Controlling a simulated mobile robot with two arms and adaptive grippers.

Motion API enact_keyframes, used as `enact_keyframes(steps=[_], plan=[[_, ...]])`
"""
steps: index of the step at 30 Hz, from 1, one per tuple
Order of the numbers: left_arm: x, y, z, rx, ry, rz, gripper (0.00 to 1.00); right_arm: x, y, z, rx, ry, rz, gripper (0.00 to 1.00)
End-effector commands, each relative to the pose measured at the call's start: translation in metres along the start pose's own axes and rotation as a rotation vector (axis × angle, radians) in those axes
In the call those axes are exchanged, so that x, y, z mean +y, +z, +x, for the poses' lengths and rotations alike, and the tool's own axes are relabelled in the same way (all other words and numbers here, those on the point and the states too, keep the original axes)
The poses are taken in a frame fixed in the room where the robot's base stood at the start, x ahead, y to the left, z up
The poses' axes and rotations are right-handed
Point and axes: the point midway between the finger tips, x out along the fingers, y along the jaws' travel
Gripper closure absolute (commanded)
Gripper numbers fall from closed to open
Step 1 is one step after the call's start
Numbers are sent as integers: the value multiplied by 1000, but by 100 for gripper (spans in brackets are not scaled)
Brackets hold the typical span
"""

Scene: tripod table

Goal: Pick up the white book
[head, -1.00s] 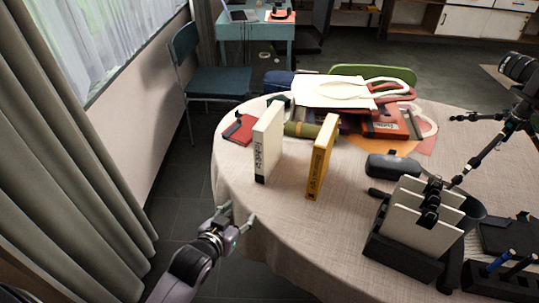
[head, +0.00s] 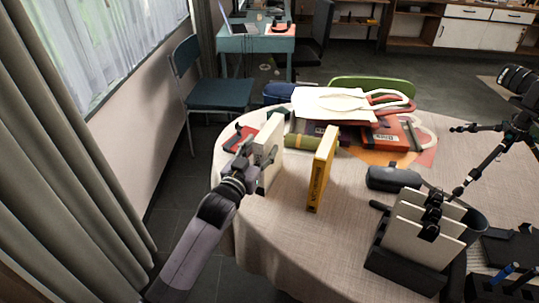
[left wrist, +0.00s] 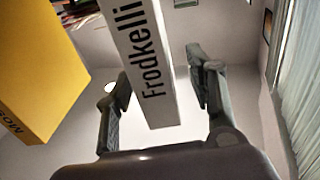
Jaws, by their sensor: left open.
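The white book (head: 271,148) stands upright on the round table near its left edge. My left gripper (head: 256,158) is at the book, partly covering its lower front in the head view. In the left wrist view the white book (left wrist: 150,75), with dark spine lettering, lies between the two open fingers of my left gripper (left wrist: 160,92). I cannot tell whether either finger touches it. A yellow book (head: 321,170) stands upright to the right, apart from the white one; it also shows in the left wrist view (left wrist: 38,75). My right gripper is not in view.
A dark case (head: 393,177), a card holder (head: 400,268) and a black tripod (head: 487,165) stand at right. Cloth (head: 290,215) in front is clear.

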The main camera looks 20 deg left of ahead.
Motion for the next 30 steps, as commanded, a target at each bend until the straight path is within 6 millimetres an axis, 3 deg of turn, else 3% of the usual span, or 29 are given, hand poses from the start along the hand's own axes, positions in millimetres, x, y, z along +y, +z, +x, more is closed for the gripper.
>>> enact_keyframes(steps=[15, 23, 30], plan=[[4, 0, 54, 1, 1, 0, 50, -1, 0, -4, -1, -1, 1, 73], [4, 1, 56, 0, 1, 0, 50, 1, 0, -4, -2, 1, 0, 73], [4, 1, 56, 0, 0, 0, 65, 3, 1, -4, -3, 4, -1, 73]])
